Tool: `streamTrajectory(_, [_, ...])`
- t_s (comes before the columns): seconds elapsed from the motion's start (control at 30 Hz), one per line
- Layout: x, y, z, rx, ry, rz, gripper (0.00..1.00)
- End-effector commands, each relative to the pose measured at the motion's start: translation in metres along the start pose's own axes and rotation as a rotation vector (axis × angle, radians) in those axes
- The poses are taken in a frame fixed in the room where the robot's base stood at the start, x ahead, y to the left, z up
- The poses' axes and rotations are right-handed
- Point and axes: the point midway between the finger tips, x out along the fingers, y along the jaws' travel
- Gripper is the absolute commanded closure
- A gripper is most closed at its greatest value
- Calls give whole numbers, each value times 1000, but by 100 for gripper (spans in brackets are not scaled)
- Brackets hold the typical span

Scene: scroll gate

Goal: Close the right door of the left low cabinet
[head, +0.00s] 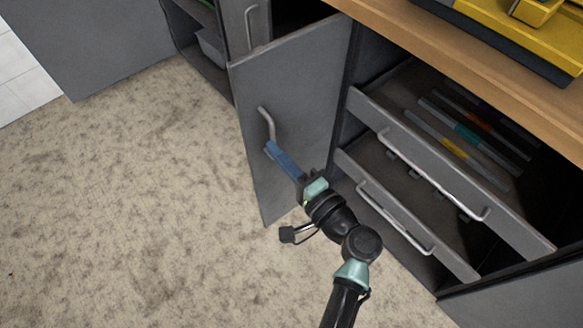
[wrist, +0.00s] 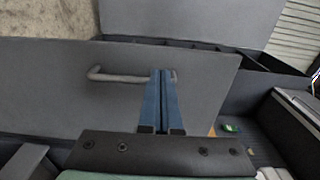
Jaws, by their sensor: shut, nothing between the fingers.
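The grey door (head: 300,85) stands swung open in the middle of the head view, its right edge by the cabinet with drawers. Its bent bar handle (head: 266,122) is near its left edge. In the wrist view the door (wrist: 45,100) fills much of the picture, with the handle (wrist: 118,77) across it. My gripper (head: 270,147) is shut, its blue fingers together and empty. The fingertips (wrist: 162,73) overlap one end of the handle in the wrist view; I cannot tell whether they touch it or the door.
Pulled-out drawers (head: 430,165) with bar handles stand open at the right, under a wooden worktop (head: 450,55). Another grey panel (head: 110,40) stands at the far left. A second handled front (head: 240,30) is behind the door. Speckled floor (head: 120,210) is clear at the left.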

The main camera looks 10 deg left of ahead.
Motion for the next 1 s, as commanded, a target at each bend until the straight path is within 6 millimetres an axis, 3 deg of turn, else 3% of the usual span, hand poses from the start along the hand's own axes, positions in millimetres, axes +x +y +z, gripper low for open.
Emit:
streamTrajectory(0.1, [26,1,0,-2,-3,-2,100])
streamTrajectory(0.33, [58,0,0,-2,-2,-1,100])
streamTrajectory(1.0, [70,1,1,-1,15,1,100])
